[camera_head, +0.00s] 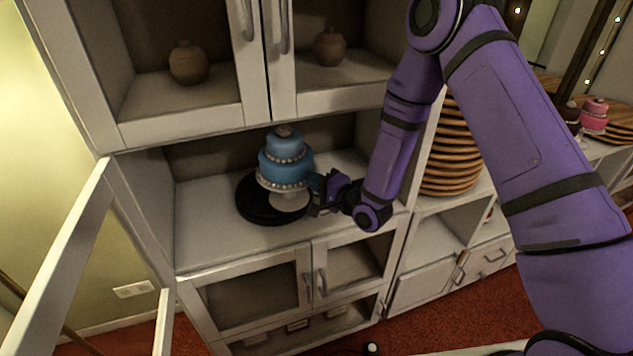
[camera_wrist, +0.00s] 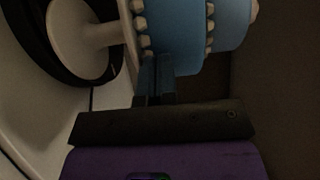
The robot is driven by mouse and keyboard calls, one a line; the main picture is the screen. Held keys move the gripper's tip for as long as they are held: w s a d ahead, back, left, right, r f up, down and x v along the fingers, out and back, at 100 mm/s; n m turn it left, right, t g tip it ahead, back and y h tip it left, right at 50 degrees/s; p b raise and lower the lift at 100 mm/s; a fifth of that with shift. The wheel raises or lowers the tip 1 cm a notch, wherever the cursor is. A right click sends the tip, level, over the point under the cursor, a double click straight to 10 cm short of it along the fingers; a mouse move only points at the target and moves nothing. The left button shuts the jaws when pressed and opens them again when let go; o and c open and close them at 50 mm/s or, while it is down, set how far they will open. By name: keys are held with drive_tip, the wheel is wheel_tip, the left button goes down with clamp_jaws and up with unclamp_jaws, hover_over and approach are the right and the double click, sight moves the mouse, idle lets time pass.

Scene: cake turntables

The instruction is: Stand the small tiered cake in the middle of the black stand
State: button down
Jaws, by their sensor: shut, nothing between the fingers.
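The small tiered cake (camera_head: 284,170) is blue with pale beads and sits on a white pedestal (camera_head: 290,201). It stands upright over the black stand (camera_head: 246,207), a low round disc on the cabinet shelf. The pedestal foot is right of the disc's middle in the head view. In the wrist view the cake (camera_wrist: 175,25) lies sideways, with the pedestal (camera_wrist: 85,38) against the black stand (camera_wrist: 28,32). My gripper (camera_head: 316,190) is at the cake's right side, shut and empty. Its fingertips (camera_wrist: 155,70) are close against the lower tier; I cannot tell whether they touch.
The shelf (camera_head: 205,235) is bare left and front of the stand. Cabinet walls and an upper cupboard with brown pots (camera_head: 188,64) enclose it. An open door (camera_head: 70,265) is at left. Stacked wooden discs (camera_head: 450,150) and a pink cake (camera_head: 594,112) are at right.

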drive_tip(key=x, duration=0.7)
drive_tip(key=shift+w+a, duration=0.1)
drive_tip(key=shift+f, duration=0.1)
